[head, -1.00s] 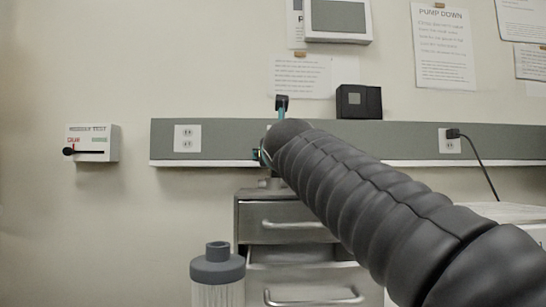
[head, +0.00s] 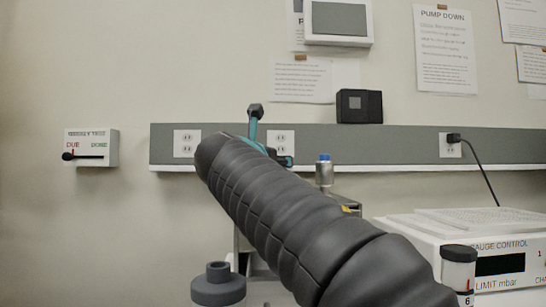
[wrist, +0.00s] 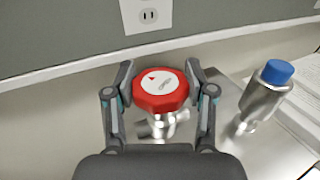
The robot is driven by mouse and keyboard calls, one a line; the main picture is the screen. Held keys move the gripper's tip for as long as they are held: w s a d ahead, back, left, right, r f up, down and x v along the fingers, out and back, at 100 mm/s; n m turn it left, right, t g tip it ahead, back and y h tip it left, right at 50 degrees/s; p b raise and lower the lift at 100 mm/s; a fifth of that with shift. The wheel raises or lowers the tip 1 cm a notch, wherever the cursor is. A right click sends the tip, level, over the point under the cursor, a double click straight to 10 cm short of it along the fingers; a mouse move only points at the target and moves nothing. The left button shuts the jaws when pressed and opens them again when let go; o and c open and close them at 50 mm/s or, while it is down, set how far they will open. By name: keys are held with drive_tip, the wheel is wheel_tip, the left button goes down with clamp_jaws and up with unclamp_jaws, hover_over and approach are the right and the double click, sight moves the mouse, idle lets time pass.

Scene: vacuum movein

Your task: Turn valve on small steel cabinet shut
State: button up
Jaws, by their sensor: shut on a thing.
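The valve's red knob (wrist: 160,92), with a white label and red arrow on top, sits between the two fingers of my gripper (wrist: 160,76) in the wrist view. The fingers are closed against its left and right sides. A metal valve body (wrist: 162,124) shows under the knob. The small steel cabinet's top (wrist: 268,148) lies below it. In the head view my arm hides the knob and most of the cabinet (head: 268,292); only part of my gripper (head: 253,128) shows above the arm.
A metal cylinder with a blue cap (wrist: 262,92) stands right of the valve. A gauge control box (head: 470,260) is farther right. A grey-capped container (head: 218,287) stands at the front left. The wall rail (head: 400,145) runs close behind.

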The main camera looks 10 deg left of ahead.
drive_tip(key=shift+m+h, duration=0.3)
drive_tip(key=shift+h, duration=0.1)
drive_tip(key=o, duration=1.2)
drive_tip(key=shift+c, duration=0.2)
drive_tip(key=s, duration=0.4)
drive_tip(key=s+a, duration=0.1)
drive_tip(key=s, duration=0.3)
drive_tip(key=s+a, duration=0.1)
drive_tip(key=s, duration=0.3)
drive_tip(key=shift+a, duration=0.2)
drive_tip(key=shift+w, duration=0.1)
